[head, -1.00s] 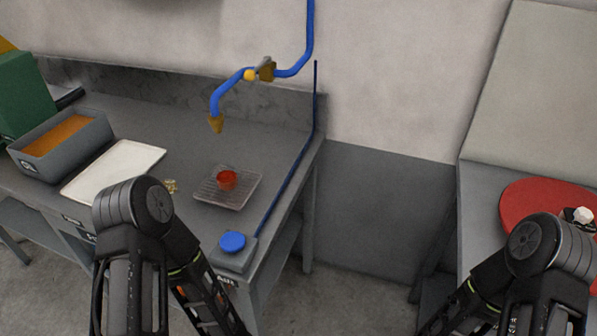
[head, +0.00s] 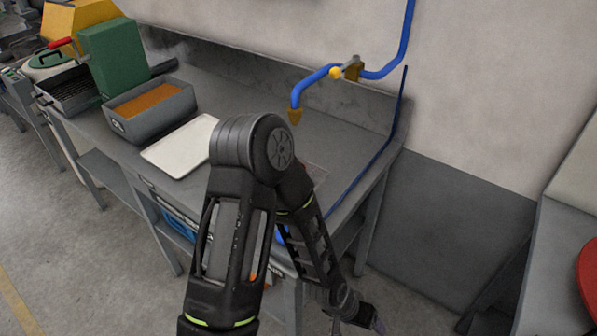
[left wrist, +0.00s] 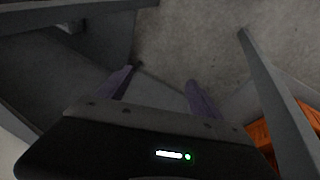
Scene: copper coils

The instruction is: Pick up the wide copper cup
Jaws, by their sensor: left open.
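The copper cup is not visible now; my left arm covers the part of the bench where a small reddish cup stood on a grey tray. Only a sliver of that tray (head: 318,171) shows beside the arm. My left gripper (head: 362,322) hangs low at the bottom of the head view, in front of the bench and below its top. In the left wrist view its two fingers (left wrist: 160,86) are apart with nothing between them, over the grey floor. My right gripper is not in view.
The grey bench (head: 235,100) carries a white tray (head: 180,146), a bin with orange contents (head: 150,103) and a green box (head: 113,56). A blue pipe with a tap (head: 320,78) overhangs it. A red disc (head: 589,275) is at the right edge. Grey bars (left wrist: 275,95) flank the gripper.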

